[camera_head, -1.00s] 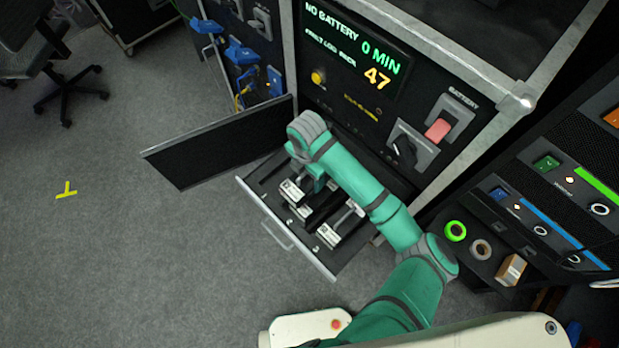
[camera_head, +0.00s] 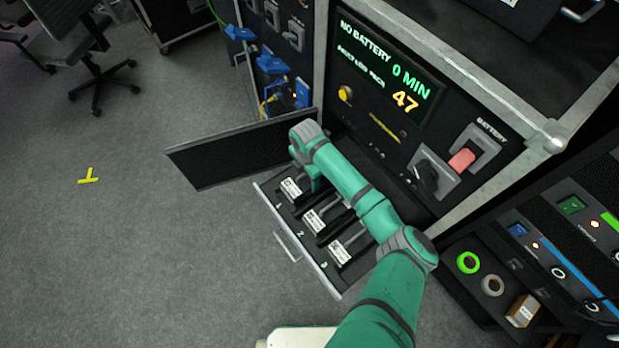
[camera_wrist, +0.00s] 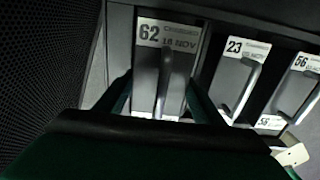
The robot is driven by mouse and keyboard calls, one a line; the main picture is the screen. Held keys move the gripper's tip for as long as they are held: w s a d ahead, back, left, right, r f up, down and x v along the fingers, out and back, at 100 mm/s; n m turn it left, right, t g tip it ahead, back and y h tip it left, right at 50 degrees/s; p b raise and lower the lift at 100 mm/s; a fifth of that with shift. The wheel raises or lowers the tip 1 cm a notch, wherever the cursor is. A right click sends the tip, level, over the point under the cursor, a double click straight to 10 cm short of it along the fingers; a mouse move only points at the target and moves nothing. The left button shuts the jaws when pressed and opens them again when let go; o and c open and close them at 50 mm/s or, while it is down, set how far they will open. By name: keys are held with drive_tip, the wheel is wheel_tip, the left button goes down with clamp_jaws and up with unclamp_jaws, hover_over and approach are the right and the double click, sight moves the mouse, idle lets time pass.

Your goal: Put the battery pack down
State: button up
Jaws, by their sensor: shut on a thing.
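The battery pack (camera_wrist: 147,88) is dark grey, with a white label reading 62 and 18 NOV and a bar handle. My gripper (camera_wrist: 163,98) is shut on that handle, one dark finger on each side. In the head view this pack (camera_head: 291,189) is at bay 1 of the open drawer (camera_head: 297,250), in line with two other packs; I cannot tell whether it rests on the drawer floor. Pack 23 (camera_wrist: 238,75) and pack 56 (camera_wrist: 298,88) sit to the right in the wrist view.
A dark open door panel (camera_head: 235,155) stands just left of the drawer. The cabinet front with a display (camera_head: 385,70) reading NO BATTERY, 0 MIN and 47 rises behind. A rack with tape rolls (camera_head: 468,262) is at right.

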sight(306, 182)
drive_tip(key=shift+a+f, duration=0.15)
drive_tip(key=shift+f, duration=1.45)
drive_tip(key=shift+f, duration=0.2)
drive_tip(key=o, duration=2.1)
drive_tip(key=shift+c, duration=0.2)
